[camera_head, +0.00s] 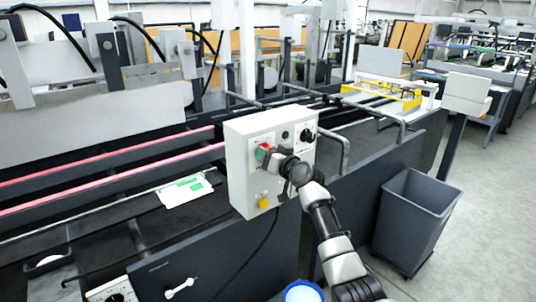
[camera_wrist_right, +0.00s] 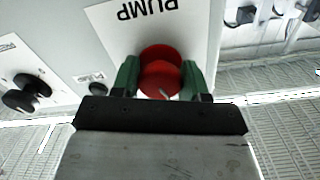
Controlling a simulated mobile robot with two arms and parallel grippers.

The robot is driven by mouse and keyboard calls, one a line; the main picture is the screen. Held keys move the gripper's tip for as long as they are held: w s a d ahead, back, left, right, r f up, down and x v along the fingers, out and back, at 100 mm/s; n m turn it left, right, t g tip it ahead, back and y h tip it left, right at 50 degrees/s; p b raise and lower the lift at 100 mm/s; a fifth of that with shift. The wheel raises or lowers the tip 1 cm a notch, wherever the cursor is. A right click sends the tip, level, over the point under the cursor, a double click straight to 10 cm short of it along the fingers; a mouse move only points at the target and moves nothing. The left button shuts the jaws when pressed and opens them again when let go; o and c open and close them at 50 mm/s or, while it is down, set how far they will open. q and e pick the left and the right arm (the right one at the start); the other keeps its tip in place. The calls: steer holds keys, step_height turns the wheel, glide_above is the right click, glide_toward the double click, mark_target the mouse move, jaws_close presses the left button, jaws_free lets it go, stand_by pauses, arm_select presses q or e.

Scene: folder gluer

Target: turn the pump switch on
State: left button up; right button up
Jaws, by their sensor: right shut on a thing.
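The pump switch is a red round knob (camera_wrist_right: 160,70) under the label "PUMP", which reads upside down in the right wrist view. It sits on the front of a white control box (camera_head: 238,180) in the head view. My right gripper (camera_wrist_right: 160,80) is shut on the red knob, with a green finger on each side of it. In the head view the right gripper (camera_head: 267,153) reaches the box from the lower right, and its wrist hides part of the box face. The knob's pointer direction is hard to tell. My left gripper is not in view.
The box also has a black knob (camera_head: 307,135) and a yellow button (camera_head: 263,202). A grey bin (camera_head: 413,215) stands on the floor to the right. Dark machine rails (camera_head: 110,180) lie to the left. The floor (camera_head: 480,240) at the right is clear.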

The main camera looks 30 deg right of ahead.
steer(key=m+p, duration=0.1)
steer(key=m, duration=0.4)
steer(key=shift+m, duration=0.3)
steer(key=m+p, duration=0.1)
steer(key=m, duration=0.3)
steer(key=shift+m+p, duration=0.4)
steer(key=o, duration=0.9)
steer(key=shift+s+d+b, duration=0.15)
steer(key=shift+s+b, duration=0.15)
steer(key=shift+s, duration=1.5)
steer(key=shift+s+d+b, duration=0.15)
steer(key=shift+s+b, duration=0.15)
steer(key=shift+s, duration=1.5)
steer(key=shift+s+d+b, duration=0.15)
steer(key=shift+s+b, duration=0.15)
steer(key=shift+s, duration=1.5)
steer(key=shift+m, duration=0.3)
